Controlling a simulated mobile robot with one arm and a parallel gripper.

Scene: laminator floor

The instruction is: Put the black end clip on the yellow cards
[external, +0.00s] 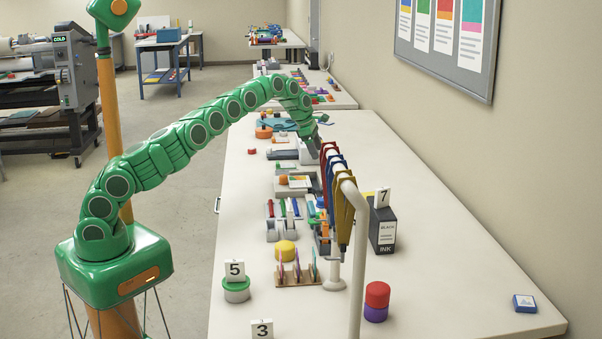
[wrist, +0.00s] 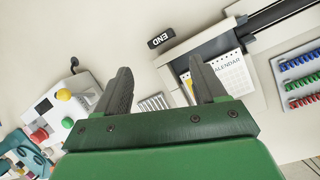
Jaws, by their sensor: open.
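The black end clip (wrist: 161,38), marked END, lies on the white table in the wrist view, just beyond my fingertips. My gripper (wrist: 160,68) is open and empty, with one finger on each side below the clip, and is apart from it. A small yellow patch (wrist: 187,84) shows beside the right finger, at the calendar sheet; it may be the yellow cards, but the finger partly hides it. In the external view my gripper (external: 312,148) reaches down over the middle of the long table. I cannot make out the clip there.
In the wrist view a binding machine (wrist: 190,52) with a calendar sheet (wrist: 228,70) stands at right, near a tray of coloured pieces (wrist: 301,80). A button box (wrist: 62,108) is at left. Hanging coloured holders (external: 337,185) stand close to my gripper in the external view.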

